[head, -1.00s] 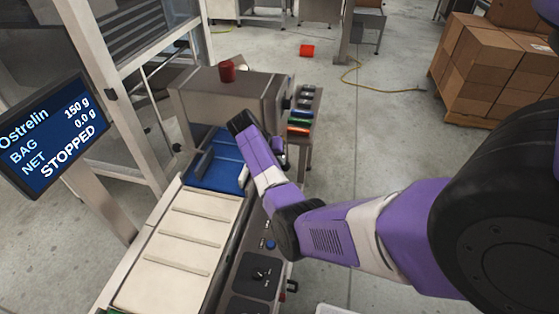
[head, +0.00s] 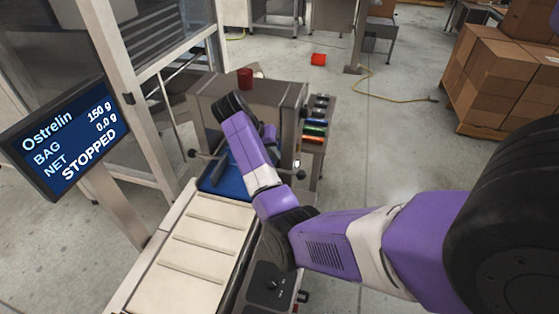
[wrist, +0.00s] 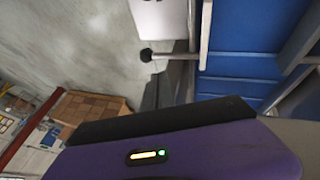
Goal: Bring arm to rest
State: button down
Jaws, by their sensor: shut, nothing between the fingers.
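My arm reaches from the right of the head view to the weighing machine, its forearm bent up and to the left. My gripper (head: 270,134) shows only in part there, beside the black wrist joint and in front of the steel machine housing (head: 290,102). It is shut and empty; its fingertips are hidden. In the wrist view a purple and black part of me with a small lit indicator fills the bottom. Beyond it are blue panels (wrist: 245,32) and a grey bar with a black knob.
A cleated cream conveyor (head: 205,235) runs below my forearm, with a blue tray (head: 232,184) at its far end. A screen (head: 68,138) reading STOPPED stands left. Boxes (head: 500,75) stand at right; open floor lies between.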

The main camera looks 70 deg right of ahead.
jog(key=shift+w+a+r, duration=0.1)
jog(key=shift+a+r, duration=0.15)
jog(key=shift+r, duration=0.15)
dwell(0.3)
